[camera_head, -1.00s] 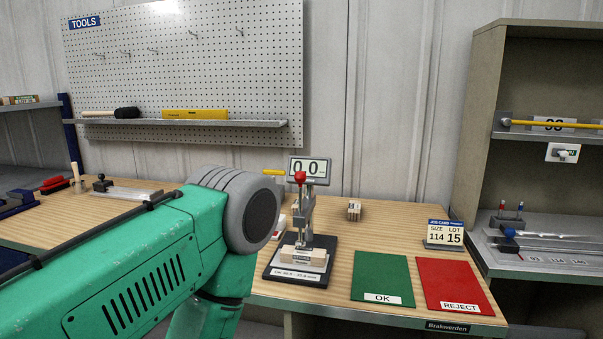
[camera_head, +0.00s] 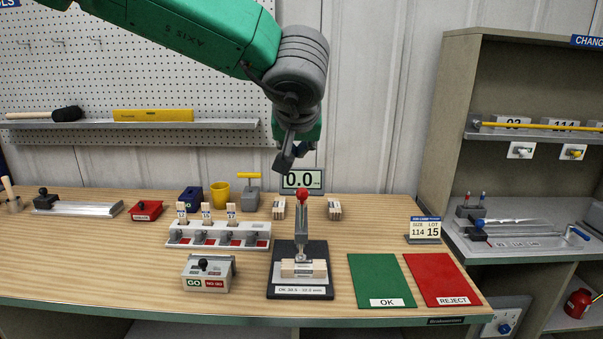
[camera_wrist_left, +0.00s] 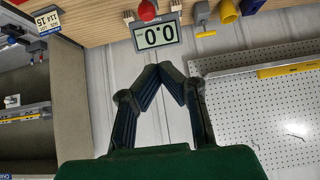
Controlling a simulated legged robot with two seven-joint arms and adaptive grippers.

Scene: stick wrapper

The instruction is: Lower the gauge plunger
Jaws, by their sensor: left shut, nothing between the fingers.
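The gauge (camera_head: 300,245) stands on a dark base plate on the bench, with a red ball knob (camera_head: 302,196) on top of its plunger. A light wooden stick bundle (camera_head: 303,268) lies on the base under the plunger. The gauge's display (camera_head: 302,180) behind reads 0.0; it also shows in the left wrist view (camera_wrist_left: 157,34). My left gripper (camera_head: 285,165) hangs in the air above and just left of the red knob, apart from it. In the left wrist view its fingertips (camera_wrist_left: 163,68) meet, shut and empty. My right gripper is not in view.
A green OK mat (camera_head: 381,278) and a red REJECT mat (camera_head: 440,277) lie right of the gauge. A rack with upright labelled pieces (camera_head: 215,238) and a GO/NO-GO box (camera_head: 208,273) stand left. A job card (camera_head: 425,229) stands at the back right.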

